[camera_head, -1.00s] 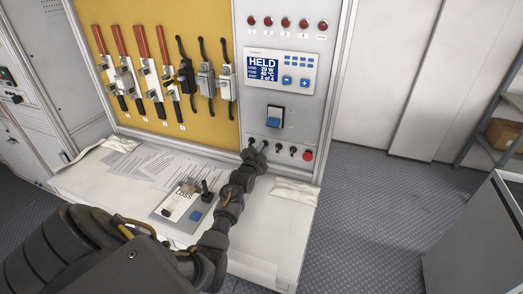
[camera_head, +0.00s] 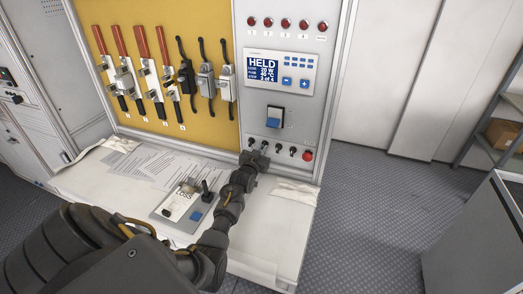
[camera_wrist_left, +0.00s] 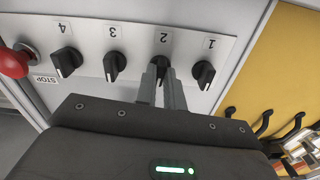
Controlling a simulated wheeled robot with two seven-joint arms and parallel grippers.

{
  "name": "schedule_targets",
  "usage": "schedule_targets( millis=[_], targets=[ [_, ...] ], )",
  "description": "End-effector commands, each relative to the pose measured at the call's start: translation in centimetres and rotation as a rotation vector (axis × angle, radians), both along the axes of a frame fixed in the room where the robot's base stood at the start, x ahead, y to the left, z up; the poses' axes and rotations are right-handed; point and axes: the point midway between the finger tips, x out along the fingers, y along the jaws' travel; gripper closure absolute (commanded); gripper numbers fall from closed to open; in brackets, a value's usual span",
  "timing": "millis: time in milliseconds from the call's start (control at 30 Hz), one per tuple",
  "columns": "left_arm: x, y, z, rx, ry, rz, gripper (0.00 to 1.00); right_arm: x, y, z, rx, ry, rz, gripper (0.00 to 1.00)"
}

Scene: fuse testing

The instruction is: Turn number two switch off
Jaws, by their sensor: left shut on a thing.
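The number two switch (camera_wrist_left: 160,60) is a black rotary knob below an upside-down "2" label in the left wrist view. My left gripper (camera_wrist_left: 161,72) is shut on this knob, with one finger on each side of it. The fingers partly hide the knob, so its exact angle is hard to tell. In the head view my left gripper (camera_head: 259,152) reaches up to the row of knobs at the bottom of the grey panel (camera_head: 285,205) and covers part of them. My right gripper is not in view.
Knob 1 (camera_wrist_left: 204,74) and knob 3 (camera_wrist_left: 114,66) flank the gripper closely. Knob 4 (camera_wrist_left: 66,62) and a red stop button (camera_wrist_left: 14,62) lie further left. A display reading "HELD" (camera_head: 264,68) and a blue rocker (camera_head: 274,117) sit above the knobs. Papers (camera_head: 150,165) lie on the bench.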

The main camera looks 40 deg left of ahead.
Motion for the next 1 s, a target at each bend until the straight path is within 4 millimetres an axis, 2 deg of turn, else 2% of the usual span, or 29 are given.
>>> schedule_targets(
  millis=[300, 833, 867, 1000],
  targets=[
    [-0.01, -0.08, -0.16, -0.105, -0.033, -0.001, 1.00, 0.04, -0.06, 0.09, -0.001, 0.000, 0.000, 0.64],
    [-0.02, -0.10, -0.18, -0.125, -0.039, -0.001, 1.00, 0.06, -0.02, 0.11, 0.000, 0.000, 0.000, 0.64],
    [-0.02, -0.10, -0.18, -0.125, -0.039, -0.001, 0.86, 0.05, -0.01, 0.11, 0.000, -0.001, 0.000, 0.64],
    [-0.01, -0.08, -0.14, -0.123, -0.041, -0.001, 0.68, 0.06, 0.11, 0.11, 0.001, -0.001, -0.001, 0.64]
  ],
)
